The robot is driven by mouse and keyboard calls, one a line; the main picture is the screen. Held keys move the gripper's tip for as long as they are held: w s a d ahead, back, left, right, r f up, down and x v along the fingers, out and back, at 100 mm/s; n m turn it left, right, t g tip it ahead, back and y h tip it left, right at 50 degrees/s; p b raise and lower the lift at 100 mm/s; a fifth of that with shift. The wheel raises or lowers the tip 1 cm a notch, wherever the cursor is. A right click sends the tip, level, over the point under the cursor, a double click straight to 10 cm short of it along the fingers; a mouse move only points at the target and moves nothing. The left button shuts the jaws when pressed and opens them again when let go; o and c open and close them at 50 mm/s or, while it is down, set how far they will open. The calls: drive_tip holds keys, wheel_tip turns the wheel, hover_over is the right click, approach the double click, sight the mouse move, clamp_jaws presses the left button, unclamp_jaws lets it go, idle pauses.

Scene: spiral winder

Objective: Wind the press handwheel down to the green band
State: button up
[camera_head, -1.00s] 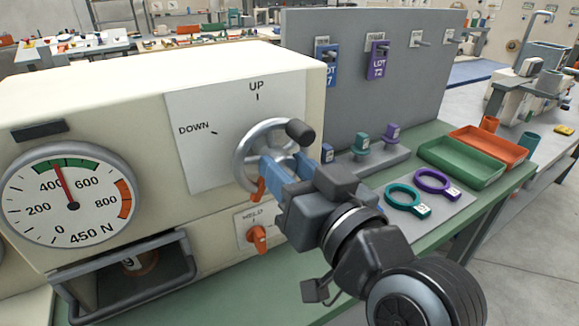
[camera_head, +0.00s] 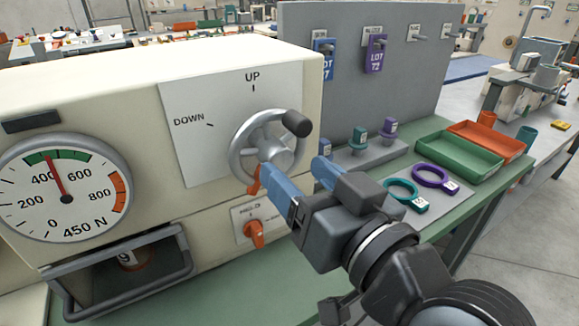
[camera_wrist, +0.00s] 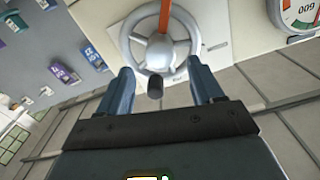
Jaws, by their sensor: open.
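The press handwheel (camera_head: 268,148) is a silver spoked wheel on the cream press front, with a black knob (camera_head: 296,123) at its upper right and an orange lever (camera_head: 254,180) at its lower left. My gripper (camera_head: 295,168) is open, its blue fingers just in front of the wheel's lower right, holding nothing. In the wrist view the handwheel (camera_wrist: 140,45) lies beyond the fingers, with the knob (camera_wrist: 155,87) between them in the picture; whether they touch it I cannot tell. The gauge (camera_head: 62,190) has a green band (camera_head: 58,157), and its red needle points into that band.
The UP and DOWN plate (camera_head: 200,130) is behind the wheel. An orange HOLD knob (camera_head: 254,233) sits below it. To the right are teal and purple rings (camera_head: 432,176), a green tray (camera_head: 460,155) and a grey tag panel (camera_head: 400,80).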

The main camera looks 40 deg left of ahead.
drive_tip(key=shift+b+v, duration=0.3)
drive_tip(key=shift+v, duration=1.7)
